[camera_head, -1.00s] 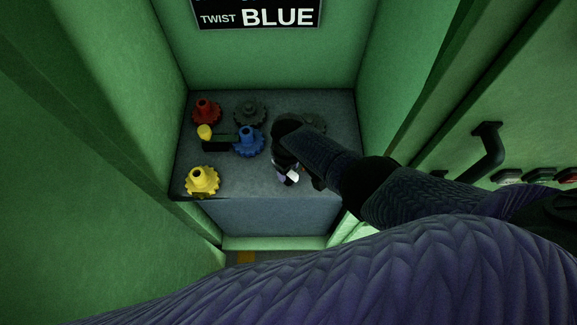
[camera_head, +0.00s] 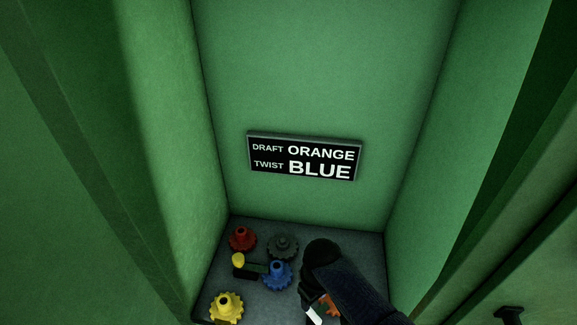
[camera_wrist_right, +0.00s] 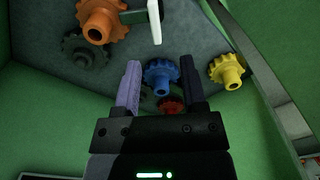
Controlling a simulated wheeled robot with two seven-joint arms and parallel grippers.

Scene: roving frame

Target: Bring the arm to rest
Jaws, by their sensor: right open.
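My right arm comes in from the lower right of the head view, and its wrist hangs over the right side of the grey shelf. Its gripper shows in the right wrist view (camera_wrist_right: 160,78), with two fingers apart and nothing between them. A blue gear (camera_head: 277,275) lies beyond the fingertips in that wrist view. An orange gear (camera_wrist_right: 103,20) shows at its upper left and is mostly hidden by my wrist in the head view. My left gripper is out of view.
A red gear (camera_head: 242,238), a dark grey gear (camera_head: 283,246), a yellow gear (camera_head: 226,307) and a yellow-knobbed lever (camera_head: 239,260) share the shelf. Green walls enclose it closely. A sign (camera_head: 304,158) reads "DRAFT ORANGE, TWIST BLUE". A white-edged piece (camera_wrist_right: 155,20) stands near the orange gear.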

